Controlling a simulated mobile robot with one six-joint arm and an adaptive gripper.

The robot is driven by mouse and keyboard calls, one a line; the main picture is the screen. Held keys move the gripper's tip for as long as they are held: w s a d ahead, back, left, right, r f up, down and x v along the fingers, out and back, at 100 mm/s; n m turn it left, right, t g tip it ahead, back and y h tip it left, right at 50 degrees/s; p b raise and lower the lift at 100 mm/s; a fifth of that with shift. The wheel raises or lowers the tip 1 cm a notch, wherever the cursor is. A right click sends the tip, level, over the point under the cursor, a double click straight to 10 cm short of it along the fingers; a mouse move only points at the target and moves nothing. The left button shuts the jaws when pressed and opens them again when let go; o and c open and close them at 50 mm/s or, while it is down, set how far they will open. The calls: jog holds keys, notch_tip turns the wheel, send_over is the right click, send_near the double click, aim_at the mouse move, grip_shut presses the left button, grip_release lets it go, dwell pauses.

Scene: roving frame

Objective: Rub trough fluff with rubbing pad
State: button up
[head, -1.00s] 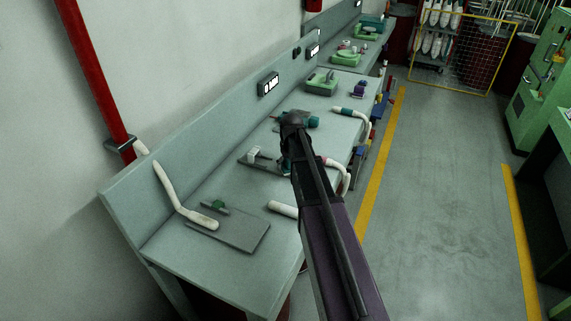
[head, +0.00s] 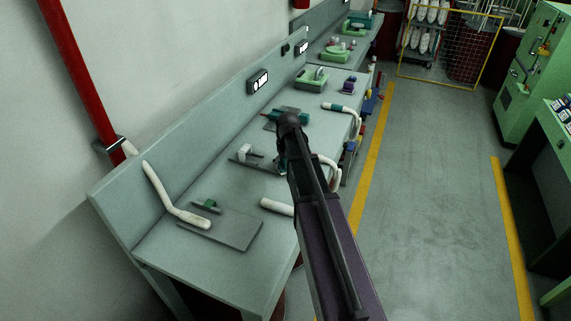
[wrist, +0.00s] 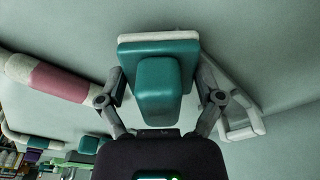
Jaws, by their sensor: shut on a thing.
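In the wrist view, my gripper (wrist: 160,82) is shut on a teal pad with a pale face, the rubbing pad (wrist: 158,52). One finger lies along each side of its teal grip. A low grey piece with an upright white block (head: 246,152), perhaps the trough, lies on the bench left of my arm. A pale angled frame (wrist: 240,118) shows right of the pad in the wrist view. I cannot make out any fluff, nor whether the pad touches anything.
A bent white tube (head: 172,200), a flat grey plate (head: 235,230) and a short white tube (head: 277,207) lie at the bench's near end. A pink-banded white tube (wrist: 62,80) is left of the pad. A teal tool (head: 298,112) lies beyond. The aisle (head: 430,190) is clear.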

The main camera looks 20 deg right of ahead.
jog(key=shift+w+a, duration=0.1)
jog(key=shift+w+a, duration=1.35)
jog(key=shift+w, duration=0.05)
jog(key=shift+r, duration=0.1)
jog(key=shift+r+p, duration=3)
jog(key=shift+p, duration=0.15)
jog(key=shift+r+p, duration=1.5)
jog(key=shift+f, duration=0.1)
